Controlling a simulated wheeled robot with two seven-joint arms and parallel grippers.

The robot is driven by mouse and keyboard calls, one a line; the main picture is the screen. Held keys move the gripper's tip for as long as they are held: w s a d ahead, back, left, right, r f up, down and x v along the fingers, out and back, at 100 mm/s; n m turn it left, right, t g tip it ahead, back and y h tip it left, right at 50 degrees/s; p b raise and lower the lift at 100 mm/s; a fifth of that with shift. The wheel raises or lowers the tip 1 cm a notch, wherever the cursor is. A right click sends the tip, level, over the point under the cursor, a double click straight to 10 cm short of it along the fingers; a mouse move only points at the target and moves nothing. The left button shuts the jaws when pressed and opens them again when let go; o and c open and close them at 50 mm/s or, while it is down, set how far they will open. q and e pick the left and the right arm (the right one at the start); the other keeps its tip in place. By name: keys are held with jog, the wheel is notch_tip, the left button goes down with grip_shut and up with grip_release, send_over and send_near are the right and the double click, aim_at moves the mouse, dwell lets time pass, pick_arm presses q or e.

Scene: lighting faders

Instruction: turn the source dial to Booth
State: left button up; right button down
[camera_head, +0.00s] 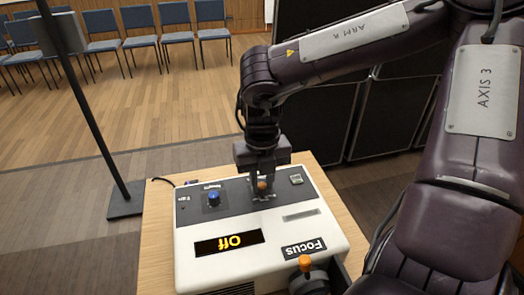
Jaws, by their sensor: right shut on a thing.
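A white console (190,249) with a dark grey top strip stands on a wooden table. My right gripper (262,188) reaches down from above onto the strip, its fingers closed on a small orange-brown knob (262,185). The fingers partly hide this knob, and its marking cannot be read. A blue knob (213,198) stands apart to its left, beside a small white label too small to read. My left gripper is not in view.
An orange-topped dark control (305,263) stands at the console's front right, near the "FOCUS" label (304,249). A dark stand (97,135) rises left of the table (155,245). Black cases (380,122) stand behind right; blue chairs (140,22) line the back. The floor beyond is clear.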

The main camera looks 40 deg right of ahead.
aim_at(262, 185)
dwell(0.3)
jog(key=c, duration=1.2)
grip_release()
jog(key=shift+c, duration=0.2)
notch_tip(262, 185, up, 8)
jog(key=shift+f, duration=0.1)
